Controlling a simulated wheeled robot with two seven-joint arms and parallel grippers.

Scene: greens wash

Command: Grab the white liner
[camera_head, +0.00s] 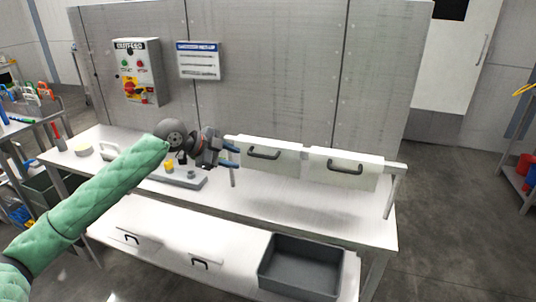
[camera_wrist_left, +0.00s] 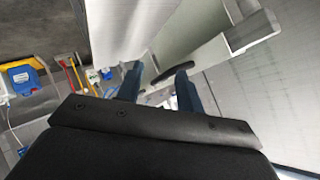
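Two white panels with dark handles hang side by side on a rack on the steel table: a left panel (camera_head: 262,173) and a right panel (camera_head: 340,178). I cannot tell which white piece is the liner. My left gripper (camera_head: 232,156) is just left of the left panel, its blue fingers apart and pointing toward it. In the left wrist view, the open fingers (camera_wrist_left: 158,88) are near a dark handle (camera_wrist_left: 168,74) on a pale panel; contact cannot be told. My right gripper is not in view.
The steel table (camera_head: 285,208) has a grey tray (camera_head: 185,180) with small items behind my left arm. On the lower shelf are a grey bin (camera_head: 300,266) and white pieces with dark handles. A back wall (camera_head: 270,70) stands behind. The table's front right is clear.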

